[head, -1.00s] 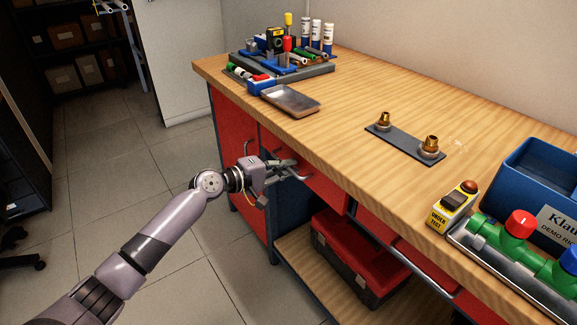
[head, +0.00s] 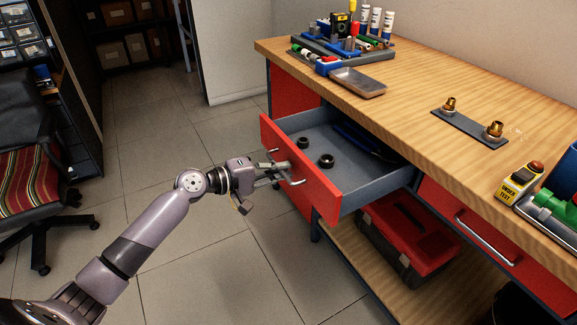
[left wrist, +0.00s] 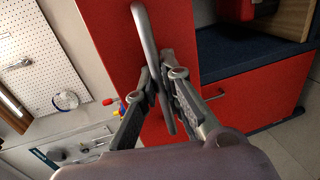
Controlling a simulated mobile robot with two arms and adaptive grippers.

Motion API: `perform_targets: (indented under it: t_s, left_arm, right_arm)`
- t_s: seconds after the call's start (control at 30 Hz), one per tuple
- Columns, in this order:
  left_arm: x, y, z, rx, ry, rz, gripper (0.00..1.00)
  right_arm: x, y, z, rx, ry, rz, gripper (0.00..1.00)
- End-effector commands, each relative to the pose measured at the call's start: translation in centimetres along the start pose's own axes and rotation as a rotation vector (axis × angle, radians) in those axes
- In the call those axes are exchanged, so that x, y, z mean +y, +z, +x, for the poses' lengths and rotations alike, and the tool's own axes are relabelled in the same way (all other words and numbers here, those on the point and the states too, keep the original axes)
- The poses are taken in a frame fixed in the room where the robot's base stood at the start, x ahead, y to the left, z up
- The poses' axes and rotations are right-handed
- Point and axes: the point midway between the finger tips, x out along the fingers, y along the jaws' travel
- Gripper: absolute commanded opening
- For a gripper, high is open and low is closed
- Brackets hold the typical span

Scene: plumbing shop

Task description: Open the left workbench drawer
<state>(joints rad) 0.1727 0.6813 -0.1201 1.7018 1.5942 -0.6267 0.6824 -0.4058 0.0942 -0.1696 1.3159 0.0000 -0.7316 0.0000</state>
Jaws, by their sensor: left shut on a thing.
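The left workbench drawer (head: 330,202) has a red front and a grey inside, and stands pulled well out of the bench in the head view. Black ring-like parts (head: 326,160) and a dark blue long item (head: 362,140) lie in it. My left gripper (head: 284,172) is at the front of the drawer, shut on its metal bar handle (head: 292,183). In the left wrist view the handle (left wrist: 150,55) runs between the two fingers (left wrist: 160,95). The fingers hide part of the handle. My right gripper is not in view.
The wooden workbench top (head: 400,100) holds a tool tray, a metal dish (head: 358,83) and brass fittings on a plate (head: 470,126). A red toolbox (head: 408,235) sits on the lower shelf. A chair (head: 40,180) stands at the left. The floor between is clear.

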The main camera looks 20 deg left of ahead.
Motion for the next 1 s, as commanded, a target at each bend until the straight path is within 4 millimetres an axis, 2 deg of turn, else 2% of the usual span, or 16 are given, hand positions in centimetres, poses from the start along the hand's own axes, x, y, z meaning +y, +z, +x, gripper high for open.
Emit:
perform_targets:
  t_s: [0.17,0.6,0.63,0.77,1.0]
  left_arm:
    - [-0.20,0.03,-0.62,-0.001,-0.002,0.000,0.00]
    - [-0.16,0.01,-0.77,-0.001,-0.001,0.000,0.00]
    - [-0.16,0.01,-0.76,-0.001,-0.001,0.000,0.09]
    - [-0.15,0.01,-0.76,0.000,0.000,0.000,0.17]
    - [-0.13,0.00,-0.75,0.000,0.000,0.000,0.17]
  right_arm:
    - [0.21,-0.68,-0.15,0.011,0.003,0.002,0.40]
    - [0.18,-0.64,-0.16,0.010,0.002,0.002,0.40]
    - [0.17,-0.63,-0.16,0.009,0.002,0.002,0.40]
    - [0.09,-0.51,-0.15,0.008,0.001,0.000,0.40]
    - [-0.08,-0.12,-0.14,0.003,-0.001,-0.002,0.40]
